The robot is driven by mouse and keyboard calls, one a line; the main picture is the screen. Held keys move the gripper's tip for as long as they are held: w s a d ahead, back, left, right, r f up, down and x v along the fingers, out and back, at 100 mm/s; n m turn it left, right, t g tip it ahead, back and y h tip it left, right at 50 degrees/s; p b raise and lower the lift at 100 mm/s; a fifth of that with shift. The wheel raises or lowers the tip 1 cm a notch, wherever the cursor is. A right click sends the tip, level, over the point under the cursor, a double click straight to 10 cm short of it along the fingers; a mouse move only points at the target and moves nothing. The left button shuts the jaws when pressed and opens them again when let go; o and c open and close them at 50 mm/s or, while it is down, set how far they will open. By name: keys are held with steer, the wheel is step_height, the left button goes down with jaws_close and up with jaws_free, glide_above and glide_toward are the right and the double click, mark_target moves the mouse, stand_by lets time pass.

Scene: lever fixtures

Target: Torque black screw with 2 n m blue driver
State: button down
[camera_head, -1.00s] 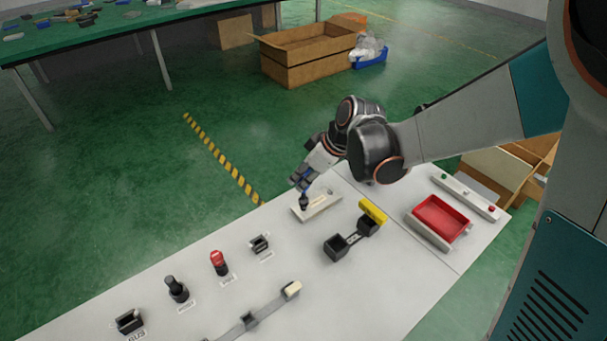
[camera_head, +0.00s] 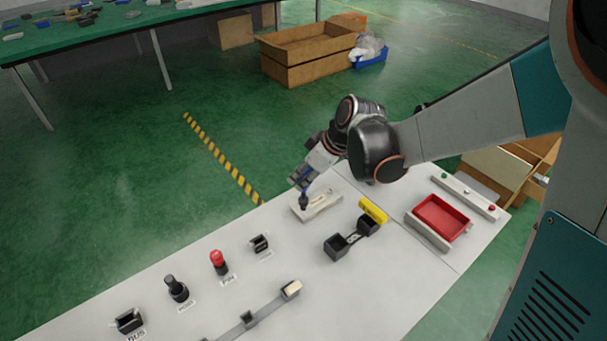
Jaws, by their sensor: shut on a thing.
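My gripper (camera_head: 299,183) is shut on the blue driver (camera_head: 303,190) at the far edge of the white table. The driver is small in the view and partly hidden by the fingers. Its lower end meets a black piece, likely the black screw (camera_head: 304,203), on a pale block (camera_head: 318,205). The block lies flat on the table. I cannot tell whether the driver tip is seated in the screw.
A yellow-and-black fixture (camera_head: 355,232) stands right of the block, and a red tray (camera_head: 441,217) farther right. A red-topped knob (camera_head: 218,261), a black knob (camera_head: 176,288) and black holders line the left. Bare tabletop (camera_head: 290,255) lies between.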

steer(key=shift+f, duration=0.3)
steer(key=shift+f+b, duration=0.35)
steer(key=shift+b, duration=0.15)
steer(key=shift+f+b, duration=0.45)
steer(key=shift+f, duration=0.1)
